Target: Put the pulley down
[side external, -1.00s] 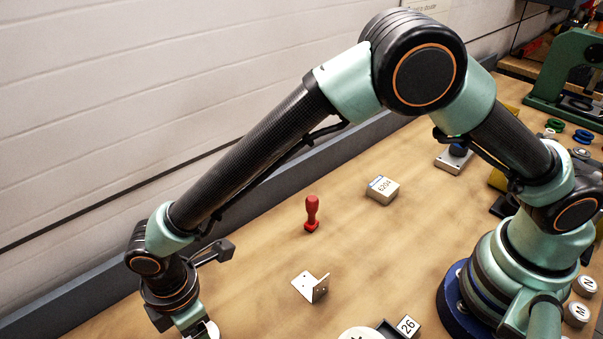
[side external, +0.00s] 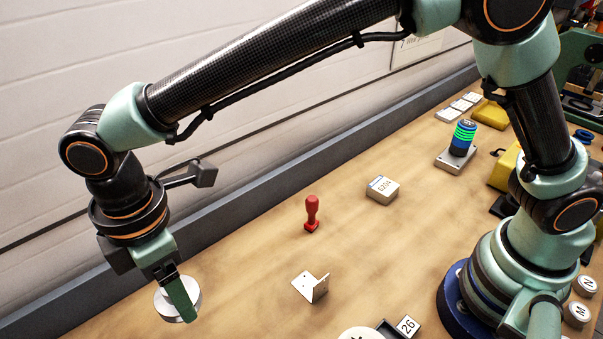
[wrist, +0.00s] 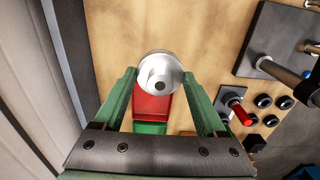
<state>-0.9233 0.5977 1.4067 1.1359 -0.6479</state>
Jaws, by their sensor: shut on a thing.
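The pulley is a silver metal disc (side external: 163,302) at the lower left of the side external view. My gripper (side external: 178,300) is shut on it, with one green finger in front of it. In the wrist view the pulley (wrist: 158,68) sits between the two green fingertips of my gripper (wrist: 160,80), with a dark hole at its centre. Its height above the bench is hard to tell.
In the wrist view a red tray (wrist: 152,108) and a green one (wrist: 150,128) show behind the pulley; a dark plate with a rod (wrist: 268,45) is at right. The wooden bench (side external: 245,270) also holds a red-handled stamp (side external: 312,212), an angle bracket (side external: 310,286) and a 6204 box (side external: 382,190).

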